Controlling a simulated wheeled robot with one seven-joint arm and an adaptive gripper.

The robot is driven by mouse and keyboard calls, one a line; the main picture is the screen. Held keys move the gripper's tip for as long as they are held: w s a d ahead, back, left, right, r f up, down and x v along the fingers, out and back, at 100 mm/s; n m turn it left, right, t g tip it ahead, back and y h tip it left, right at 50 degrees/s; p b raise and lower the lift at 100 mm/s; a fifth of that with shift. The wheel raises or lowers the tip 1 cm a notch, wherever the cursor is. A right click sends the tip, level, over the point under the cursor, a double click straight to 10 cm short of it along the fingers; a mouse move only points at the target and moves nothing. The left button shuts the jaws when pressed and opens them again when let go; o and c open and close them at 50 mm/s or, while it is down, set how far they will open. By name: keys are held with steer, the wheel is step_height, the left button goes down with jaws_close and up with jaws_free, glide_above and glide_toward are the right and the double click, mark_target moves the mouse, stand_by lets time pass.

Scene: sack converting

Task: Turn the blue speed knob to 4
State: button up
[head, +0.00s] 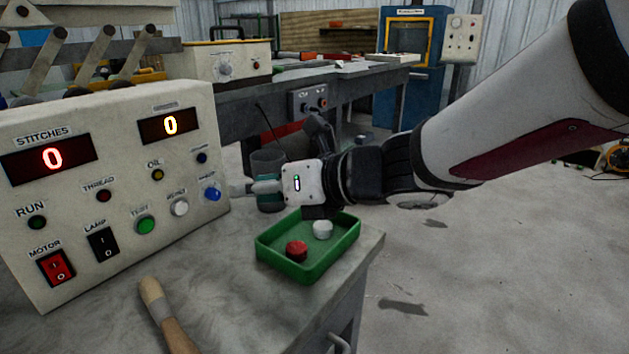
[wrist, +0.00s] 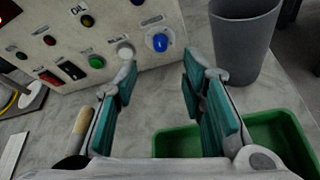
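The blue speed knob (head: 212,194) is at the lower right of the cream control panel (head: 120,255). In the wrist view the blue knob (wrist: 160,42) shows ahead, between and beyond the fingertips, with a pale mark on its face. Its scale is too small to read. The small red display (head: 170,125) above reads 0. My gripper (head: 243,188) is just right of the knob in the head view. In the wrist view my gripper (wrist: 162,72) is open, its teal-padded fingers apart with nothing between them. The fingers look clear of the knob.
A grey cup (wrist: 243,45) stands right of the fingers. A green tray (head: 300,276) with a red and a white cap lies below my gripper. A wooden-handled tool (head: 165,315) lies in front of the panel. White (head: 180,207) and green (head: 145,225) buttons sit left of the knob.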

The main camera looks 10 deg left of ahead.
mark_target(217, 193)
steer(key=b+x, duration=0.2)
steer(key=x, duration=0.6)
steer(key=shift+w+a, duration=0.1)
steer(key=shift+a, duration=0.05)
jaws_close()
